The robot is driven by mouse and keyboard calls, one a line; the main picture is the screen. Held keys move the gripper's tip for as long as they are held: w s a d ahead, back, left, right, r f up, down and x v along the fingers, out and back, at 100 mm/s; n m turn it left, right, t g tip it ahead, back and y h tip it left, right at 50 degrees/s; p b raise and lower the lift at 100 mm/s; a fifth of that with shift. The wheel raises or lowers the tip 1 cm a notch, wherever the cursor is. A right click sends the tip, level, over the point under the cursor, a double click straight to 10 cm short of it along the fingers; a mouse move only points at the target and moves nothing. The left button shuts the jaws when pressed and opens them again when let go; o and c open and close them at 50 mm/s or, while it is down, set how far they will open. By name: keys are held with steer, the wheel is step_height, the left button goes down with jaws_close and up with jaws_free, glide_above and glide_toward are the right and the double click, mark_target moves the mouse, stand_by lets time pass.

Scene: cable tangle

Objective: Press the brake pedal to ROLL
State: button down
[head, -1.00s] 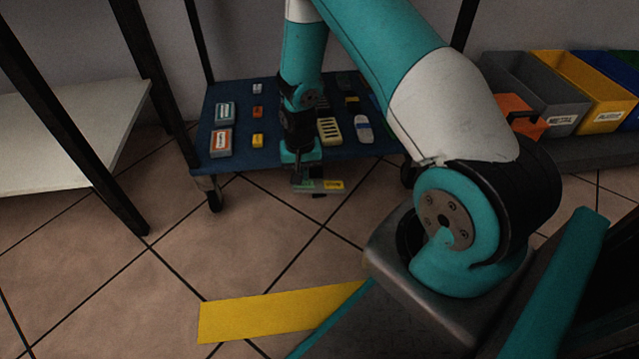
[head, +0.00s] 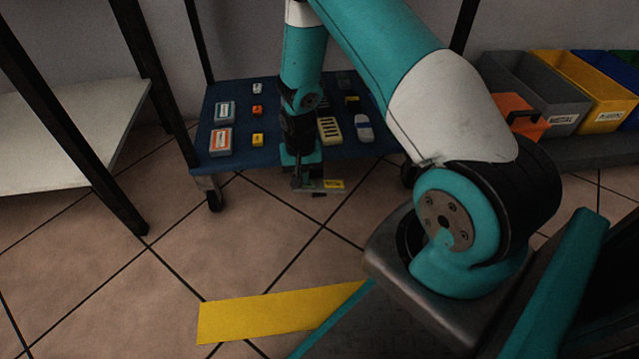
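The brake pedal (head: 318,186) is a small grey-green piece low at the front edge of the blue cart (head: 262,167). A yellow label (head: 334,184) sits at its right end; its lettering is too small to read. My gripper (head: 301,185) points down at the pedal's left part and overlaps it in the head view. I cannot tell whether it touches the pedal. The fingers are small and dark, so their opening is unclear. The gripper hides part of the pedal's left side.
Several small boxes and parts, such as an orange-white box (head: 220,141), lie on the cart. A white shelf (head: 60,140) stands left. Grey (head: 535,95) and yellow (head: 590,90) bins are at right. A yellow floor strip (head: 260,314) lies in front; the tiled floor before the cart is clear.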

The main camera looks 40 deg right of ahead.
steer(key=shift+f+b, duration=0.5)
steer(key=shift+f, duration=0.65)
stand_by(0.4)
steer(key=shift+r, duration=0.1)
step_height(320, 180, up, 7)
steer(key=p, duration=0.7)
stand_by(0.3)
